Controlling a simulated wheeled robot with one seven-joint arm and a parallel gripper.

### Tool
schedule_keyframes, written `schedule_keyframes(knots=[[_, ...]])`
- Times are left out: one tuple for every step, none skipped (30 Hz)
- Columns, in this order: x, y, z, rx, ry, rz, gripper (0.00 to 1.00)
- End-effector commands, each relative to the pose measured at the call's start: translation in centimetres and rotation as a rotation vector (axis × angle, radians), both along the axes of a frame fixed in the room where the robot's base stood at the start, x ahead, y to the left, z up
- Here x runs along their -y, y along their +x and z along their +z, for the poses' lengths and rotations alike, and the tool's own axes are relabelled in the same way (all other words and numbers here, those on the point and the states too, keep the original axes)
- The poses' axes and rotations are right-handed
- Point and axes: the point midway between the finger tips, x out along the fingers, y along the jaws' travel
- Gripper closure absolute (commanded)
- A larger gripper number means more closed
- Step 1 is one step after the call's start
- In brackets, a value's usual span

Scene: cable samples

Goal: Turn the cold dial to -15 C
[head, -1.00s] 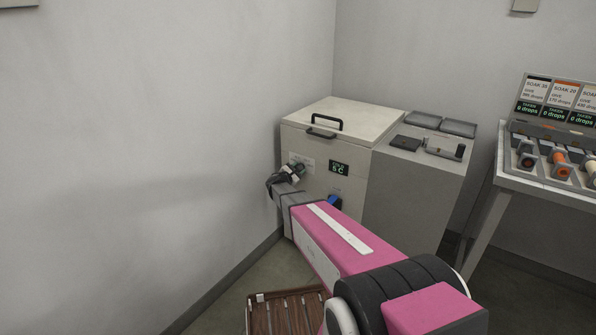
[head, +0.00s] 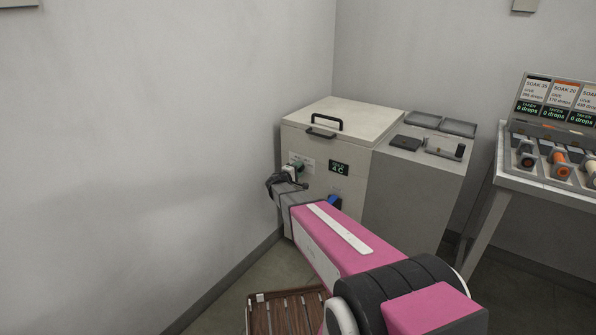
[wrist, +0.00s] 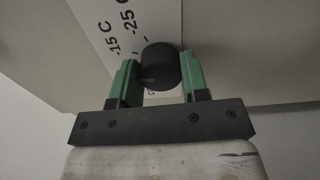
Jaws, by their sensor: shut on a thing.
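The cold dial (wrist: 160,68) is a dark round knob on the front of the white chest unit (head: 335,115). In the wrist view my gripper (wrist: 160,78) has its green fingers on either side of the knob and is shut on it. A white label beside the knob (wrist: 120,40) reads -15 C and -25 C, with more text partly hidden. The knob's pointer mark is hard to make out. In the head view my gripper (head: 296,170) is at the unit's front left, hiding the dial. The green display (head: 339,168) appears to read 4 C.
A blue part (head: 334,203) sits on the unit's front below the display. The lid handle (head: 325,125) is above. A wall stands close on the left. A slatted wooden rack (head: 287,312) is low in front. A bench with dispensers (head: 560,165) stands at right.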

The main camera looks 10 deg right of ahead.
Motion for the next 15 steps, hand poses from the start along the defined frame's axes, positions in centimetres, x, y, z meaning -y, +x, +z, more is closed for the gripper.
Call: schedule_keyframes(knots=[[-0.03, -0.09, -0.08, 0.024, 0.026, 0.000, 0.82], [-0.03, -0.09, -0.08, 0.040, 0.042, 0.000, 0.82], [-0.03, -0.10, -0.08, 0.060, 0.062, 0.000, 0.82], [-0.03, -0.10, -0.09, 0.074, 0.076, 0.000, 0.82], [-0.03, -0.09, -0.09, 0.087, 0.088, 0.000, 0.82], [-0.03, -0.10, -0.09, 0.104, 0.105, 0.000, 0.82], [-0.03, -0.10, -0.10, 0.116, 0.116, 0.000, 0.82], [-0.03, -0.10, -0.10, 0.127, 0.128, 0.000, 0.82], [-0.03, -0.10, -0.10, 0.140, 0.140, 0.000, 0.82], [-0.03, -0.10, -0.10, 0.149, 0.149, 0.000, 0.82], [-0.03, -0.10, -0.10, 0.157, 0.157, 0.000, 0.82], [-0.04, -0.10, -0.11, 0.167, 0.167, 0.000, 0.82], [-0.03, -0.10, -0.11, 0.173, 0.173, 0.000, 0.82], [-0.04, -0.10, -0.11, 0.179, 0.179, 0.000, 0.82], [-0.04, -0.10, -0.11, 0.186, 0.186, 0.000, 0.82]])
